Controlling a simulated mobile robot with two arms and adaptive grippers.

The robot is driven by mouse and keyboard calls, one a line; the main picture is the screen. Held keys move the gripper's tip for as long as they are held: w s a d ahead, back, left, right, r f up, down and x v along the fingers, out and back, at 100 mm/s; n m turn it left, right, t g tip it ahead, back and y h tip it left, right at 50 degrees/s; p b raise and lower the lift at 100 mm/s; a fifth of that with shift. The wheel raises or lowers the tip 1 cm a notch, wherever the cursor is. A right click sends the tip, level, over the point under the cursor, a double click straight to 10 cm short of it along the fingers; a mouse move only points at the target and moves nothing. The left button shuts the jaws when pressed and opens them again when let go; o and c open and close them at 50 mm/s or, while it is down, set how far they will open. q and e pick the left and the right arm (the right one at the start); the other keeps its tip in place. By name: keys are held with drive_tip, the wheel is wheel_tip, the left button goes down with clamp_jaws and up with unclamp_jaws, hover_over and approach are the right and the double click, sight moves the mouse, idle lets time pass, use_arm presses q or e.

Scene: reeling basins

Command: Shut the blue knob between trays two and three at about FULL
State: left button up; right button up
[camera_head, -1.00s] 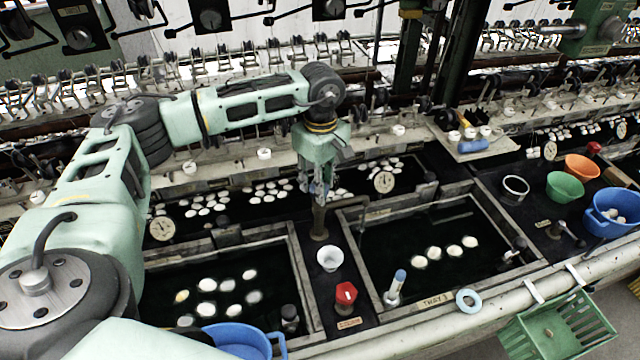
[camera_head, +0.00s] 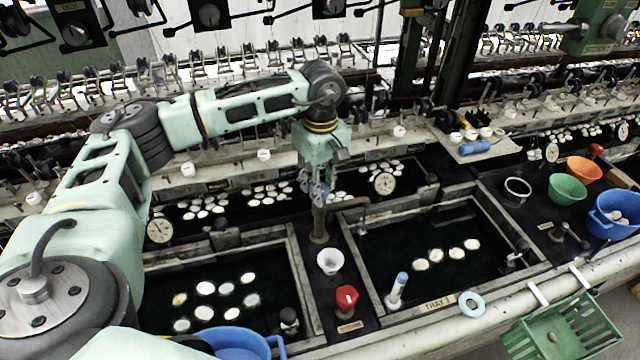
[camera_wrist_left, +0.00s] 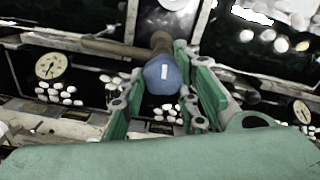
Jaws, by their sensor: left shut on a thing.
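The blue knob (camera_wrist_left: 162,74) with a small white mark sits on a brass-coloured tap in the left wrist view. My left gripper (camera_wrist_left: 160,92) has its green fingers on both sides of the knob and is shut on it. In the head view my left gripper (camera_head: 316,196) points down at the top of the brass tap (camera_head: 319,226), between two dark trays, and hides the knob. The right tray (camera_head: 480,283) is labelled TRAY 3. The left tray (camera_head: 297,268) holds white cocoons. The knob's scale or FULL mark cannot be read. My right gripper is not in view.
A white cup (camera_head: 330,261) and a red knob (camera_head: 346,297) stand on the divider in front of the tap. Dial gauges (camera_head: 384,184) stand behind. Blue, green and orange bowls (camera_head: 567,188) are at right. A green crate (camera_head: 560,325) hangs at the front.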

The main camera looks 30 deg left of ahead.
use_arm(q)
drive_tip(key=shift+w+r+m+b, duration=0.3)
drive_tip(key=shift+r+m+b, duration=0.05)
drive_tip(key=shift+m+b, duration=0.1)
idle(3.3)
drive_tip(key=o, duration=0.8)
drive_tip(key=shift+o, duration=1)
drive_tip(key=shift+f, duration=0.2)
wheel_tip(320, 180, up, 12)
